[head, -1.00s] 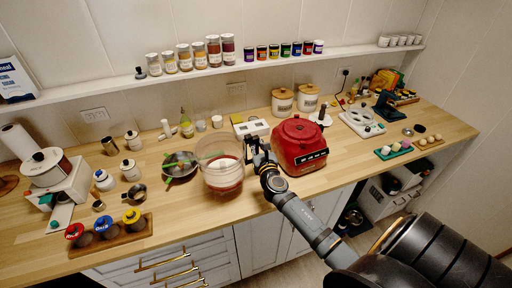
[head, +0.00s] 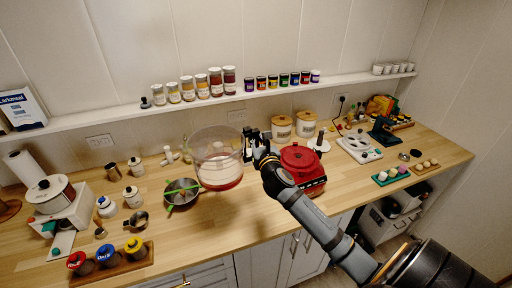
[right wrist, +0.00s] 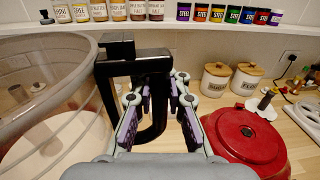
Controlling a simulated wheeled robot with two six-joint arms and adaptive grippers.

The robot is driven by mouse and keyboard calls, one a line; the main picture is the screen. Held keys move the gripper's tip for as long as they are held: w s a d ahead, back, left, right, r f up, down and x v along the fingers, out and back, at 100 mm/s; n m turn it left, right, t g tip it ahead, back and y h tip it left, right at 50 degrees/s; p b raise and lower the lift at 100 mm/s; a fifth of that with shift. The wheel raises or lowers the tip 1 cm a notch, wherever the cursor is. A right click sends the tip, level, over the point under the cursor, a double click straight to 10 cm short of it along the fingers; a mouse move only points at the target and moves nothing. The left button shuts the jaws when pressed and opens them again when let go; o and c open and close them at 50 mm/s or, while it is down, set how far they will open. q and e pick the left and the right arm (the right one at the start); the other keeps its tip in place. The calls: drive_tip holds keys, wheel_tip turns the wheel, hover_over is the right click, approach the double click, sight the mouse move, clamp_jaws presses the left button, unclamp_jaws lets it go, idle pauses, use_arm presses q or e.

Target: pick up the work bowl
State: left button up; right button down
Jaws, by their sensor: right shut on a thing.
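The work bowl (head: 217,165) is a large clear tub with a reddish band near its bottom and a black handle. It is upright in the head view, left of the red processor base (head: 301,160). My right gripper (head: 255,145) is shut on its handle. In the right wrist view the two fingers (right wrist: 158,112) flank the black handle (right wrist: 118,62), and the clear bowl wall (right wrist: 45,105) fills the left side. The bowl appears held above the counter. My left gripper is in neither view.
A dark pan (head: 181,192) with green-handled tools lies just left of the bowl. Two lidded canisters (head: 281,129) stand behind the red base. A shelf (head: 220,98) with jars runs along the wall behind. The front counter below the bowl is fairly clear.

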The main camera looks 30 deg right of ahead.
drive_tip(key=shift+r, duration=2.5)
drive_tip(key=shift+d, duration=0.1)
